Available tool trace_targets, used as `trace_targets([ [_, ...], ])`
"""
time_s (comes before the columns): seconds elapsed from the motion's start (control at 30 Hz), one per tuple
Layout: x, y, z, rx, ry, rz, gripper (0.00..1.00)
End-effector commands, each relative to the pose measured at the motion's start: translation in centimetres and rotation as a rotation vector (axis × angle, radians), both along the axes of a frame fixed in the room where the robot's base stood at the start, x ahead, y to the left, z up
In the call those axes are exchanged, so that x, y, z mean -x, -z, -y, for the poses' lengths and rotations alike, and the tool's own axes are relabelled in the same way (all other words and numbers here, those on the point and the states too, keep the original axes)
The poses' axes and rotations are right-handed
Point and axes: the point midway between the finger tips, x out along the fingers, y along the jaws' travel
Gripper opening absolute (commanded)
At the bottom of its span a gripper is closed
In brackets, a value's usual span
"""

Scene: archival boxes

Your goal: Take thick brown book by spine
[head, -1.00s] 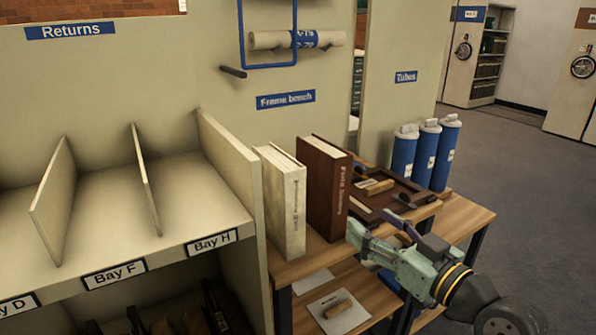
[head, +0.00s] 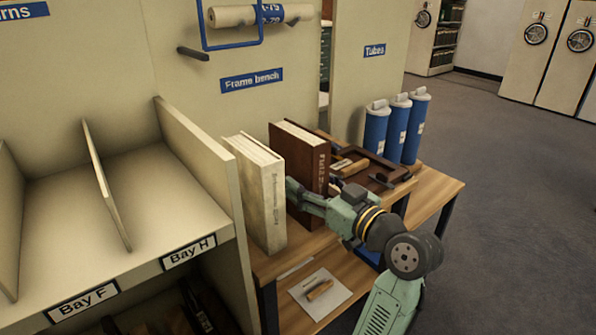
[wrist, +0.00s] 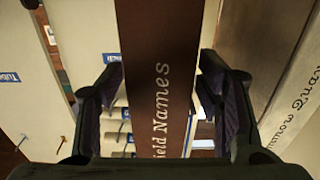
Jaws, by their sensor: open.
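The thick brown book (head: 306,160) stands upright on the wooden bench, its spine lettering facing my arm. In the wrist view its brown spine (wrist: 157,45) reads "ield Names" and runs between my two fingers. My gripper (head: 302,198) is at the spine's lower part in the head view and covers some of it. In the wrist view my gripper (wrist: 160,75) is open, with one finger on each side of the spine and a visible gap at both sides. I cannot tell how far the fingertips reach along the covers.
A cream book (head: 262,195) stands upright just left of the brown one. A dark wooden frame (head: 375,165) and blue tubes (head: 400,128) are to its right. The shelf's side panel (head: 205,165) rises at left. A lower shelf holds a white sheet (head: 318,292).

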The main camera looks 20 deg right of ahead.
Motion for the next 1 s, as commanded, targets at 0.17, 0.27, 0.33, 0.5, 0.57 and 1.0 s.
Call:
trace_targets([
  [0.17,-2.2,0.0,-0.8,-0.001,-0.002,-0.001,0.6],
  [0.27,-2.7,0.1,-1.0,0.0,-0.002,0.0,0.6],
  [0.33,-2.7,0.1,-1.0,0.0,-0.001,0.0,0.6],
  [0.5,-2.7,0.1,-0.9,0.001,-0.001,0.0,0.57],
  [0.57,-2.7,0.1,-0.9,0.001,-0.001,0.0,0.53],
  [1.0,-2.7,0.1,-0.9,0.001,-0.001,0.0,0.24],
])
